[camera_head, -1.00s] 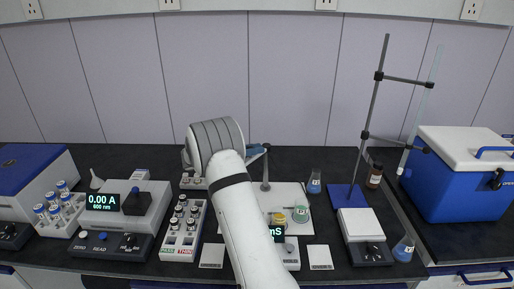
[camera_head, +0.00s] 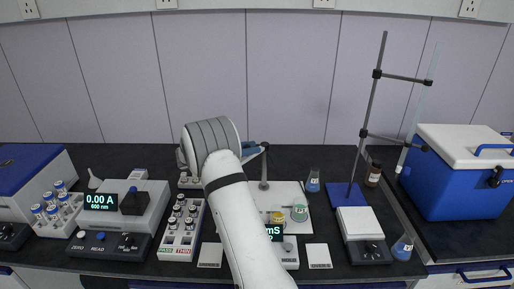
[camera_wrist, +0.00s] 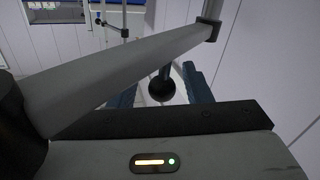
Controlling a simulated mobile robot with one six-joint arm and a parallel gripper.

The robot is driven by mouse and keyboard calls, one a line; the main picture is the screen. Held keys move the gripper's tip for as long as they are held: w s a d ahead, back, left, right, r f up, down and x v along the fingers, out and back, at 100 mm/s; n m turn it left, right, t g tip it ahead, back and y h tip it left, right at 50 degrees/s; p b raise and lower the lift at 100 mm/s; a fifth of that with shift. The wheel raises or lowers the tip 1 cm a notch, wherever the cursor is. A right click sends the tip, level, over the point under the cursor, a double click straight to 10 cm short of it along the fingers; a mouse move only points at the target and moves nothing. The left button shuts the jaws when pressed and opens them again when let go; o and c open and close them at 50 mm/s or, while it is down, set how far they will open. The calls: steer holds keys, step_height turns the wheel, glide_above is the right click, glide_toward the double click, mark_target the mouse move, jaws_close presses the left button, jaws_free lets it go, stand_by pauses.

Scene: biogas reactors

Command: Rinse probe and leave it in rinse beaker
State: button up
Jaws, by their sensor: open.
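In the wrist view my gripper (camera_wrist: 158,88) is open, with blue fingers on both sides of a dark round knob (camera_wrist: 161,86) on a short stem. I cannot tell whether the fingers touch it, or whether it is the probe's top. A grey bar crosses in front. Yellow (camera_head: 278,217) and green (camera_head: 299,213) containers stand on a white tray (camera_head: 290,190). A small beaker (camera_head: 313,182) stands right of the tray. I cannot tell which is the rinse beaker.
A meter display (camera_head: 275,231) is partly behind my arm. A vial rack (camera_head: 181,230) and a photometer (camera_head: 130,205) stand left. A tall stand (camera_head: 366,140), a flask (camera_head: 402,248) and a blue cooler (camera_head: 450,185) stand right. Some dark bench is free behind the tray.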

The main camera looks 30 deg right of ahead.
steer(key=b+v, duration=0.1)
steer(key=v, duration=0.5)
steer(key=shift+a, duration=0.3)
steer(key=shift+o, duration=0.3)
